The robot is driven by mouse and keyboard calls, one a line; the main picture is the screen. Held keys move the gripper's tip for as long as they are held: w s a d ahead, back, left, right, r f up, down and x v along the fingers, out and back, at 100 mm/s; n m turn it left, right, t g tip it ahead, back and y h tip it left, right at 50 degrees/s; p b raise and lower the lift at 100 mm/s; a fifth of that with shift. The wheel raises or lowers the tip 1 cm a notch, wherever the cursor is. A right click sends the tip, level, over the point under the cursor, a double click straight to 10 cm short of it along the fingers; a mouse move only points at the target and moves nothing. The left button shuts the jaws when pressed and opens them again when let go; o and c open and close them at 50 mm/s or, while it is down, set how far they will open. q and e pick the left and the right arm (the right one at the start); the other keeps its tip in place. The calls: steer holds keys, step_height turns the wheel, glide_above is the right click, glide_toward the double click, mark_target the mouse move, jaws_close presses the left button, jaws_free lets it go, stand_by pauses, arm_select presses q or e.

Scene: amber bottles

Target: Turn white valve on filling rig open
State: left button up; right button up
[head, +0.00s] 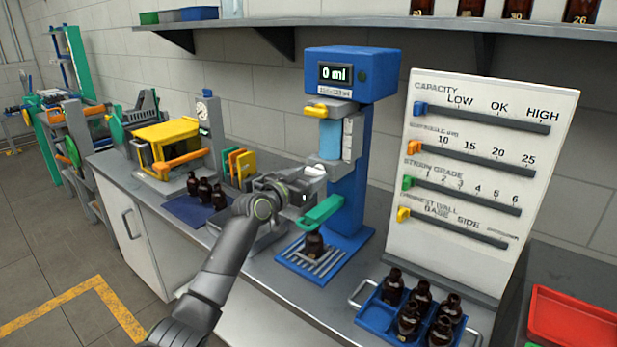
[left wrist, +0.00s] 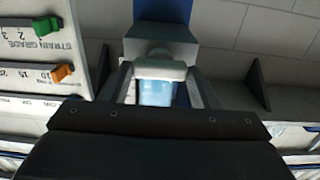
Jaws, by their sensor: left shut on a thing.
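The blue filling rig (head: 352,75) stands on the bench, its display reading 0 ml. Its white valve (head: 316,170) sticks out in front of the rig's column, below the light blue cylinder. In the left wrist view the white valve (left wrist: 160,70) lies between the two fingers. My left gripper (head: 306,188) reaches in from the left and is shut on the white valve; its fingertips are partly hidden in the head view. An amber bottle (head: 314,245) stands upright on the rig's drip grid, below the green lever (head: 321,211). My right gripper is not in view.
A white slider board (head: 480,180) stands right of the rig. A blue crate (head: 367,318) of amber bottles sits in front of it, beside a red tray (head: 572,322). Several amber bottles stand on a dark mat (head: 184,211) at left, near a yellow machine (head: 165,135). A shelf (head: 400,24) runs above.

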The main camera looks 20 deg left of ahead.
arm_select(q)
steer(key=shift+n, duration=0.4)
steer(key=n+p, duration=0.1)
steer(key=n, duration=0.1)
steer(key=shift+r+n, duration=0.15)
steer(key=shift+n, duration=0.25)
steer(key=n+p, duration=0.2)
steer(key=n, duration=0.2)
steer(key=shift+n, duration=0.3)
steer(key=n+p, duration=0.2)
steer(key=n, duration=0.1)
steer(key=shift+a+n, duration=0.1)
steer(key=shift+n, duration=0.2)
steer(key=shift+n+p, duration=0.9)
steer(key=shift+n, duration=1)
steer(key=shift+f, duration=0.2)
steer(key=o, duration=1)
